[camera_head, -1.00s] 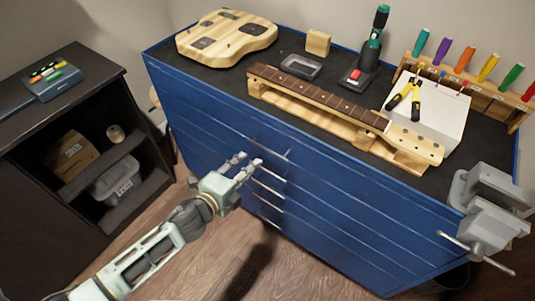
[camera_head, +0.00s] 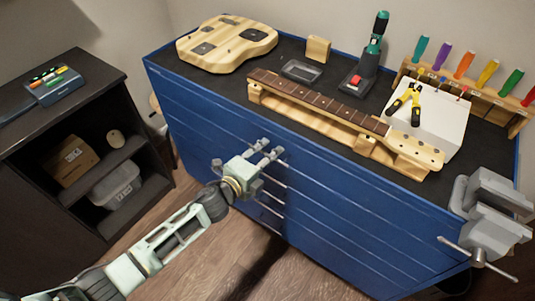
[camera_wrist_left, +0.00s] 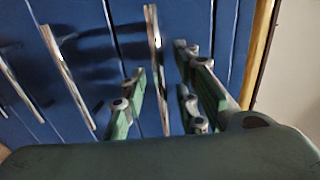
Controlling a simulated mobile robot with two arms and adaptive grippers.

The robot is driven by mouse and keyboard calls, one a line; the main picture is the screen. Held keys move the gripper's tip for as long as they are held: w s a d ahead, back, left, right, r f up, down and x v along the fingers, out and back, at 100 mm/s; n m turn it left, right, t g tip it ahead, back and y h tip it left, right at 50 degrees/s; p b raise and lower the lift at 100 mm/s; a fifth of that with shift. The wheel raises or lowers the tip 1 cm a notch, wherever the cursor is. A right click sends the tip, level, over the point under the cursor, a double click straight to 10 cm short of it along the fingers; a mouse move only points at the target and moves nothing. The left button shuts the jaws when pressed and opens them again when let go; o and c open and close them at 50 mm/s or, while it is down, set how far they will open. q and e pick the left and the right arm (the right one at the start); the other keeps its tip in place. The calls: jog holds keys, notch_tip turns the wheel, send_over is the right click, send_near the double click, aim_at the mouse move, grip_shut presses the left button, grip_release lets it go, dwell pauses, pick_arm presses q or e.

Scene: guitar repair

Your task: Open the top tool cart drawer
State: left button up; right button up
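The blue tool cart (camera_head: 200,120) stands in the middle of the head view, its drawers looking shut. My left gripper (camera_head: 271,148) is at the cart's front, near the upper end of the column of handles. In the left wrist view, the left gripper (camera_wrist_left: 161,64) is open. The top drawer handle (camera_wrist_left: 154,45), a slim metal bar, runs between its two fingers, with gaps visible on both sides. In the head view the gripper largely covers this handle. Lower handles (camera_wrist_left: 68,75) lie to the left in the wrist view. My right gripper is not in view.
On the cart top are a guitar body (camera_head: 228,43), a guitar neck (camera_head: 315,100) on a wooden support, a screwdriver rack and a grey vise (camera_head: 485,215) at the right corner. A dark shelf (camera_head: 75,150) stands left. Floor in front is open.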

pick_arm(q)
jog(key=shift+c, duration=0.5)
grip_shut()
